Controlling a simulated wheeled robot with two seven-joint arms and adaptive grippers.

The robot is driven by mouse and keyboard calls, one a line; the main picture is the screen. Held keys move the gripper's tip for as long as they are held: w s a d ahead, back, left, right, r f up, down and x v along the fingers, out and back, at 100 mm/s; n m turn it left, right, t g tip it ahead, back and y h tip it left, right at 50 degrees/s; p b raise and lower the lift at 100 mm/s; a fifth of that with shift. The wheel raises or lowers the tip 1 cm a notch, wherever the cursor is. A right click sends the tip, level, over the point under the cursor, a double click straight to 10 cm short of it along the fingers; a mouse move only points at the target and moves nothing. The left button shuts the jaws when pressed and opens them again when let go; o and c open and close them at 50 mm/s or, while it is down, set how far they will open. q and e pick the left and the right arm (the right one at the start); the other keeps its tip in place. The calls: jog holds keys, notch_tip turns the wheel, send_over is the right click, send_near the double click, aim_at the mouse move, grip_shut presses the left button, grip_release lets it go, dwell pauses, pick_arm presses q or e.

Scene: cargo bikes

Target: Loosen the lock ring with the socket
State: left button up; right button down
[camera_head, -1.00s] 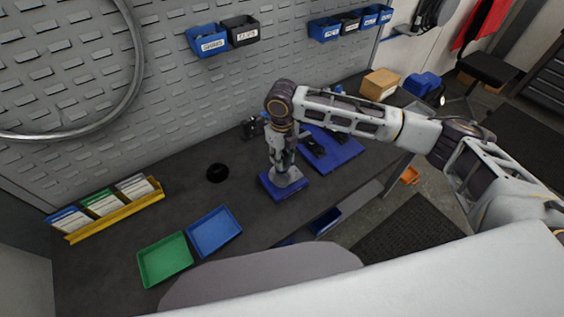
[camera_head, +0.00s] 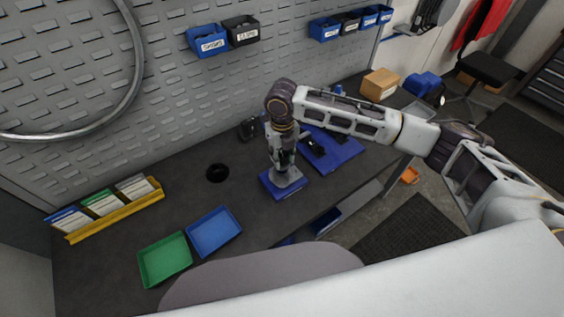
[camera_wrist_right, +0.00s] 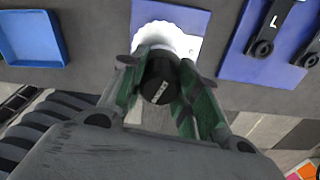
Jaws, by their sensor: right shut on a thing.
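My right gripper (camera_head: 284,163) points down over a blue pad (camera_head: 272,185) on the dark bench. In the right wrist view its green-lined fingers (camera_wrist_right: 157,88) are shut on a black round socket (camera_wrist_right: 162,80) with pale marking on its end. The socket is in front of a pale toothed disc (camera_wrist_right: 178,40), which lies on a white patch of the blue pad (camera_wrist_right: 200,12). The lock ring cannot be made out; the socket and fingers hide the middle of the disc. I cannot tell whether the socket touches it. My left gripper is not in view.
A second blue mat (camera_head: 345,155) with black tools lies to the right. A blue tray (camera_head: 214,231) and a green tray (camera_head: 164,259) are at the front left. A cardboard box (camera_head: 380,84) is at the back right.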

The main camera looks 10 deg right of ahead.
jog(key=shift+m, duration=1.8)
jog(key=shift+m, duration=0.3)
jog(key=shift+m, duration=2.9)
jog(key=shift+m, duration=3.2)
